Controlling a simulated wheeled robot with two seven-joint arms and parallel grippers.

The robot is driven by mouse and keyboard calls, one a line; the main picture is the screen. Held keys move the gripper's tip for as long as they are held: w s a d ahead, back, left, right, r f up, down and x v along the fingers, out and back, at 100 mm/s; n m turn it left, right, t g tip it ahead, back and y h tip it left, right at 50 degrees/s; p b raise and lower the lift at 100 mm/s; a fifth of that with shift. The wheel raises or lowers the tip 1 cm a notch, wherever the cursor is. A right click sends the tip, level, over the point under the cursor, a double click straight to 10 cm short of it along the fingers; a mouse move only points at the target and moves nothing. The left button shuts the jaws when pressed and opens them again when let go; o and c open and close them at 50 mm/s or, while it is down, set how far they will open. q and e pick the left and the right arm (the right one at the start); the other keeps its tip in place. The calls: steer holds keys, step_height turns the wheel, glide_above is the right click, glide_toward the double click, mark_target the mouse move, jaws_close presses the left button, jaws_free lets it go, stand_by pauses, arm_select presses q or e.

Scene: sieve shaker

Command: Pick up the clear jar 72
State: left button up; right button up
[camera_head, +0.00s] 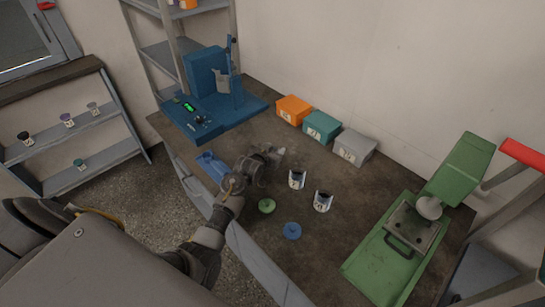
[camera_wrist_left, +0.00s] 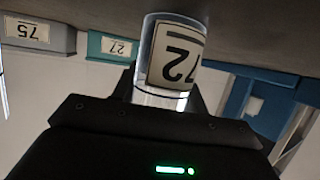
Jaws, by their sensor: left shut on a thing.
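The clear jar 72 (camera_wrist_left: 172,60) shows large in the left wrist view, with a pale label reading 72, upside down in that picture. My left gripper (camera_wrist_left: 165,98) is shut on it, and the dark gripper body hides its near end. In the head view my left gripper (camera_head: 266,160) is over the table, left of two other jars. The jar is mostly hidden by the gripper there. Its base is close to the table surface in the wrist view; I cannot tell whether it touches. My right gripper is not in view.
Two labelled jars (camera_head: 297,179) (camera_head: 322,202), a green lid (camera_head: 266,205) and a blue lid (camera_head: 292,230) are nearby. Orange (camera_head: 293,108), teal (camera_head: 322,126) and grey (camera_head: 354,148) boxes line the wall. A blue device (camera_head: 208,75) stands left, a green machine (camera_head: 462,168) right.

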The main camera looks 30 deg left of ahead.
arm_select(q)
steer(key=shift+c, duration=1.2)
steer(key=shift+r, duration=0.1)
steer(key=shift+r, duration=0.3)
step_height(320, 180, up, 2)
steer(key=shift+r+b, duration=0.2)
steer(key=shift+b, duration=0.5)
steer(key=s+a+r, duration=0.2)
steer(key=s+r, duration=0.8)
steer(key=s, duration=0.3)
steer(key=shift+s+a+p, duration=0.3)
steer(key=shift+a+p, duration=0.1)
